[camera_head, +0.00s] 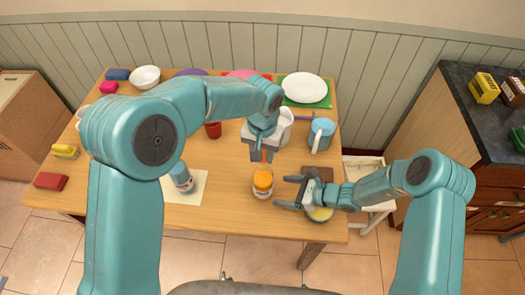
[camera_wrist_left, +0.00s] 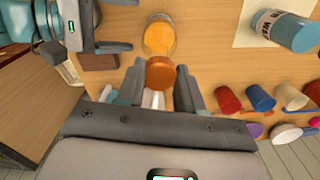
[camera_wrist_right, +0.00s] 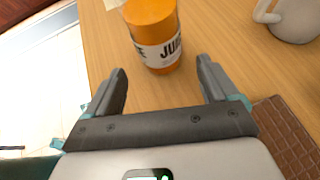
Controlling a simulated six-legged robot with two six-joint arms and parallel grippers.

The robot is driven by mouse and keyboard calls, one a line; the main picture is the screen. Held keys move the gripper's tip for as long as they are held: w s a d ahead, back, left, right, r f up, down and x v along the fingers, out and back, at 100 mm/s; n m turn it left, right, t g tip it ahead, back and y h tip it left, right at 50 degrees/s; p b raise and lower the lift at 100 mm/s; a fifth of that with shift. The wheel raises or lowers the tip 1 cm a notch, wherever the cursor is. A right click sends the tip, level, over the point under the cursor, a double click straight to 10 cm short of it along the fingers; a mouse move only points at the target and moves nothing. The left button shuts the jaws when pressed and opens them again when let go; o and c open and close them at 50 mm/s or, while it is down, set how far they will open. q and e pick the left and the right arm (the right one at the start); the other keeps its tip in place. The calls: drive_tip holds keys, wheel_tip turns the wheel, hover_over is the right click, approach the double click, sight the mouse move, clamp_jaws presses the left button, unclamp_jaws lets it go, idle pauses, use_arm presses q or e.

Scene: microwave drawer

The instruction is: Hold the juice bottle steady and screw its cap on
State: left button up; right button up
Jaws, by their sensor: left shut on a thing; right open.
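The juice bottle (camera_head: 263,186) stands upright on the table near its front edge, filled with orange juice. Its white JUICE label shows in the right wrist view (camera_wrist_right: 160,50). My left gripper (camera_head: 262,154) is shut on the orange cap (camera_wrist_left: 158,74) and holds it near the bottle (camera_wrist_left: 158,38), apparently above its mouth. The head view shows a small gap between cap and bottle. My right gripper (camera_head: 284,192) is open at the bottle's right side. In the right wrist view its fingers (camera_wrist_right: 160,84) point at the bottle, with nothing between them.
A blue-topped container (camera_head: 181,178) stands on a pale mat (camera_head: 197,190) to the left. A blue pitcher (camera_head: 320,134) stands at the right; a brown slab (camera_wrist_right: 285,135) lies beside my right gripper. Cups and dishes line the back. Bare table lies left of the bottle.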

sight(266, 189)
drive_tip(key=x, duration=0.8)
drive_tip(key=c, duration=0.6)
idle(0.7)
